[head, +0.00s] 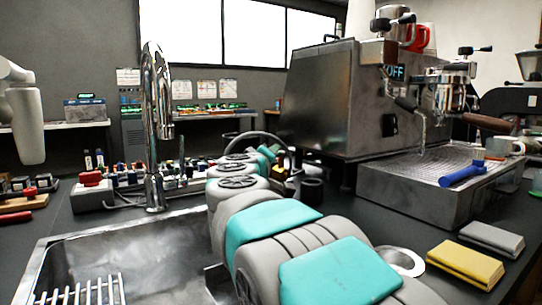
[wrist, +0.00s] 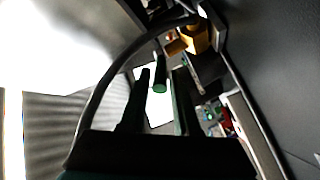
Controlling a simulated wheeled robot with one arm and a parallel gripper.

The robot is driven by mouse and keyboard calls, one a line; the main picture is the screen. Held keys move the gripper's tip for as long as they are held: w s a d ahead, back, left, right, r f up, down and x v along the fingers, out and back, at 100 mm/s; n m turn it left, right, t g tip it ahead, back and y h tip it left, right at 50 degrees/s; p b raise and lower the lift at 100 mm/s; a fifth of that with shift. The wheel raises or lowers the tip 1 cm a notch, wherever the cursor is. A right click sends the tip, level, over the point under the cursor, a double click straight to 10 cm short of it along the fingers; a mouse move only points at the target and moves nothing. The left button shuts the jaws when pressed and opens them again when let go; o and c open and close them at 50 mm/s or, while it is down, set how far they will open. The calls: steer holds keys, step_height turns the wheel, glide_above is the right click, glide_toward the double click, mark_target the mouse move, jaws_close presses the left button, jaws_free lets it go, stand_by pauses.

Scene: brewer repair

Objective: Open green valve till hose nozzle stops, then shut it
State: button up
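A dark hose (wrist: 98,95) curves around the left of the fingers. In the head view, a black hose loop (head: 262,134) shows behind my arm's end. My arm hides the valve and most of the gripper there. I cannot make out the hose nozzle.
A steel espresso machine (head: 325,100) stands right of my arm, its drip tray (head: 420,200) in front. A sink (head: 130,255) with a tall faucet (head: 155,120) is at left. Yellow (head: 465,263) and grey (head: 491,238) folded cloths lie at the right. A dark wall fills the wrist view's right.

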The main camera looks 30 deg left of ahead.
steer(key=shift+o, duration=1.2)
steer(key=shift+v, duration=3.9)
steer(key=shift+c, duration=0.3)
